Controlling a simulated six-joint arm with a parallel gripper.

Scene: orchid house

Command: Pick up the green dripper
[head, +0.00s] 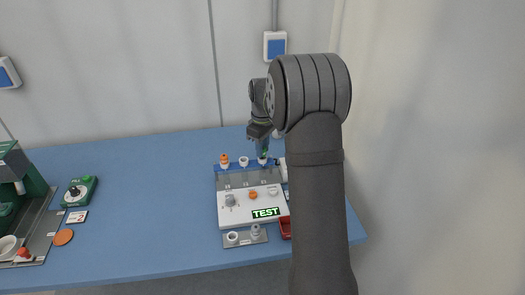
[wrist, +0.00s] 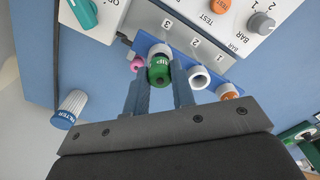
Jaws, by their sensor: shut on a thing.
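The green dripper (wrist: 160,72) is between the two fingers of my gripper (wrist: 160,92) in the wrist view, its round end facing the camera. My gripper is shut on it. In the head view my gripper (head: 262,143) is over the right end of the blue rack, with a little of the green dripper (head: 263,153) showing below. A white holder (wrist: 160,50) shows just behind the dripper, by the mark 3. I cannot tell whether the dripper still sits in it.
An empty white holder (wrist: 199,77) and an orange dripper (wrist: 229,95) stand beside it on the rack. A pink piece (wrist: 138,64) is close by the left finger. A red tray (head: 285,227) is at the panel's front right.

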